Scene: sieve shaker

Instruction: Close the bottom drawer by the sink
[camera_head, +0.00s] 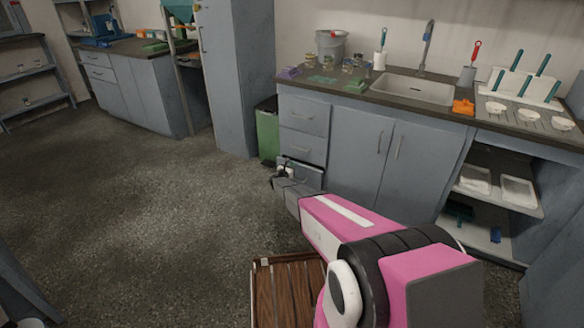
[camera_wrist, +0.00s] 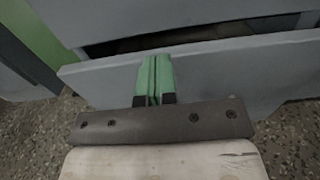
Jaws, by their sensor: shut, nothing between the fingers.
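The bottom drawer (camera_head: 308,176) is in the left drawer stack of the grey sink cabinet. It stands out a little from the cabinet front. In the wrist view, the grey drawer front (camera_wrist: 225,75) crosses the picture, with a dark gap between its top edge and the panel above. My gripper (camera_head: 279,172) is low in front of this drawer, and my arm hides part of the drawer. In the wrist view, the green fingers of my gripper (camera_wrist: 155,68) are shut together and empty. Their tips overlap the drawer front near its upper edge; I cannot tell whether they touch it.
Two upper drawers (camera_head: 303,130) above it look closed. A green bin (camera_head: 268,136) stands just left of the cabinet. The sink (camera_head: 415,90) is in the counter above. A slatted wooden surface (camera_head: 283,292) is near my arm. The floor to the left is clear.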

